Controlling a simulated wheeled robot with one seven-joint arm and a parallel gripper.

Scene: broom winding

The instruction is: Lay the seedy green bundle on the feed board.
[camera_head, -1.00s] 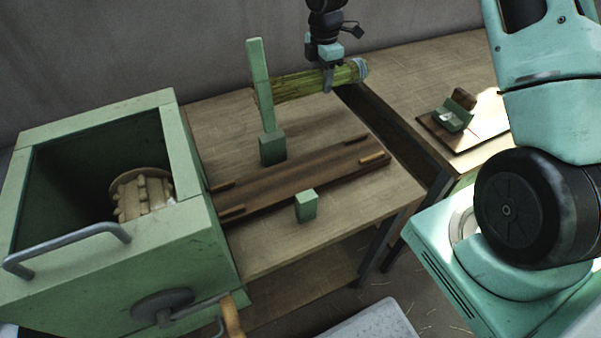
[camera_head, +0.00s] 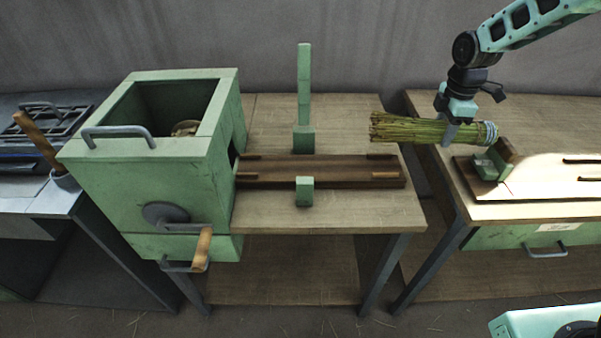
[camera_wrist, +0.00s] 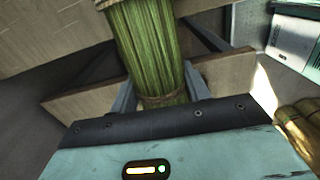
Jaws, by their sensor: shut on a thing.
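The green bundle (camera_head: 412,130) is a thick sheaf of green stalks with a pale band near its right end. My gripper (camera_head: 449,132) is shut around it and holds it level in the air, its loose end pointing left. In the wrist view the bundle (camera_wrist: 150,45) runs between the two fingers (camera_wrist: 158,88), with twine around it. The feed board (camera_head: 320,172) is a dark brown plank with small wooden strips at its ends, on the middle table. The bundle is apart from it, above and to the right of its right end.
A green box machine (camera_head: 160,190) with a crank stands at the board's left end. A tall green post (camera_head: 304,90) stands behind the board and a short green block (camera_head: 304,192) in front. A right table (camera_head: 530,214) carries a green holder (camera_head: 490,165), across a gap.

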